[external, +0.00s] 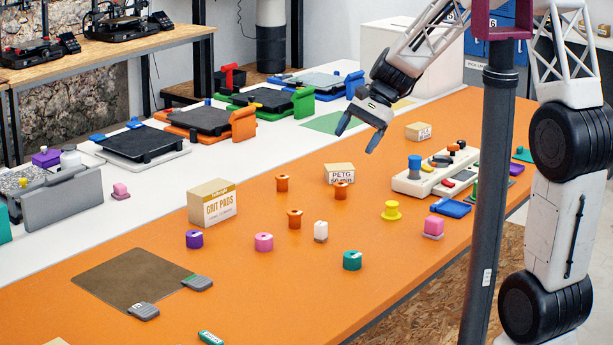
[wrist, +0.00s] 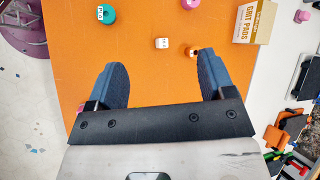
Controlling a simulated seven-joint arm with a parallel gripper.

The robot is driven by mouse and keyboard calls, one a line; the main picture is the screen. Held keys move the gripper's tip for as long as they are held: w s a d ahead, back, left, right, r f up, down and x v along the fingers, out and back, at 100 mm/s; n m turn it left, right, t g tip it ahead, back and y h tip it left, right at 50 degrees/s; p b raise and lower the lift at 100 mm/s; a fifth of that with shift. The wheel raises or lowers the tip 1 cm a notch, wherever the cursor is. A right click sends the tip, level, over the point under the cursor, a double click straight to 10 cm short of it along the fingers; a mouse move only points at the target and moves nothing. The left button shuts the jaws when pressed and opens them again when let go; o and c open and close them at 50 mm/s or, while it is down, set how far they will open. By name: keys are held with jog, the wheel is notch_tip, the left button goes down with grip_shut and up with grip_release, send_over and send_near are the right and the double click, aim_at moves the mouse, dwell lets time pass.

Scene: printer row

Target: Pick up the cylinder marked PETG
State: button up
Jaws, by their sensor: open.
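Several small cylinders stand on the orange table, and I cannot read PETG on any of them. They include a teal one (external: 352,261), a pink one (external: 263,242), a purple one (external: 194,239) and orange ones (external: 295,219). A small box behind them (external: 338,173) reads PETG. My gripper (external: 356,140) is open and empty, high above the table's far part. The right finger partly hides the orange one.
The GRIT PADS box (external: 212,202) stands left of the cylinders. A white control panel (external: 435,172) and a yellow knob-like piece (external: 391,210) are to the right. A brown mat (external: 135,285) lies front left. A dark post (external: 490,200) stands in front.

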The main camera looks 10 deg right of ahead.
jog(key=w+a+f+m+g+y, duration=0.1)
jog(key=w+a+f, duration=0.25)
jog(key=a, duration=0.45)
jog(key=w+a+f+m+g+y, duration=0.1)
jog(key=w+a+f+m, duration=0.1)
jog(key=a+f, duration=0.45)
jog(key=m+g+y, duration=0.2)
jog(key=m+y, duration=0.1)
send_near(196, 232)
jog(key=shift+s+a+f, duration=0.1)
jog(key=shift+s+a, duration=0.6)
jog(key=shift+a, duration=0.15)
jog(key=shift+a+f, duration=0.4)
jog(key=shift+x, duration=1.3)
jog(key=shift+s, duration=0.1)
jog(key=shift+x, duration=2.55)
jog(key=shift+f, duration=0.1)
